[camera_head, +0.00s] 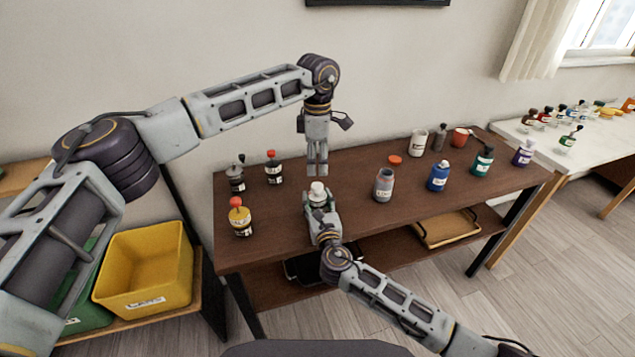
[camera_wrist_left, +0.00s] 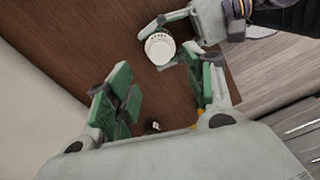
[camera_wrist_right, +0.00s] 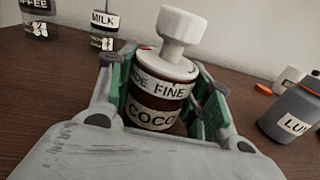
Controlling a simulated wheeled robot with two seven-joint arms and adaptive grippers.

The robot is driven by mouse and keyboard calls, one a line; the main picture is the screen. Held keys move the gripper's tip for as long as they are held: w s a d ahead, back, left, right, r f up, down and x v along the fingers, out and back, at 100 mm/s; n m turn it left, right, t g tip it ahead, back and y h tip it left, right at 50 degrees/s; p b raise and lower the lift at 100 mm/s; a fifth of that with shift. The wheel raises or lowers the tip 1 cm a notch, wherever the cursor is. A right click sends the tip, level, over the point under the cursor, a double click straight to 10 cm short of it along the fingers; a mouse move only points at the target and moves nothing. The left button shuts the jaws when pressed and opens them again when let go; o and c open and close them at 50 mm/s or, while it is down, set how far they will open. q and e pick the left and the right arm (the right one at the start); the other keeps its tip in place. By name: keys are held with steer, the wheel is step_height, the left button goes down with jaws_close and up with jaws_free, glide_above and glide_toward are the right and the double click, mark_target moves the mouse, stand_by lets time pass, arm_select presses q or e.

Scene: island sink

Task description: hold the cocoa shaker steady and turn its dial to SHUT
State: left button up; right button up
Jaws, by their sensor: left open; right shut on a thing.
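The cocoa shaker (camera_wrist_right: 155,100) is a dark brown jar with a "COCO" label, standing upright. On top is a white dial (camera_wrist_right: 180,35) with a raised knob; the ring below reads "DE FINE", partly cut off, with a small red mark at the left. My right gripper (camera_head: 320,203) is shut around the jar's body at the table. The dial also shows in the head view (camera_head: 318,187) and the left wrist view (camera_wrist_left: 160,46). My left gripper (camera_head: 317,172) is open, pointing down just above the dial, empty and apart from it. The dial's setting cannot be read.
On the brown table (camera_head: 285,230), a yellow jar (camera_head: 240,220) and two dark jars (camera_head: 274,168) stand left. A grey bottle (camera_head: 384,186), orange lid (camera_head: 395,161), blue bottle (camera_head: 438,178) and other containers stand right. A yellow bin (camera_head: 145,275) is at lower left.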

mark_target(317, 185)
arm_select(q)
steer(key=shift+f, duration=3.9)
steer(key=c, duration=1)
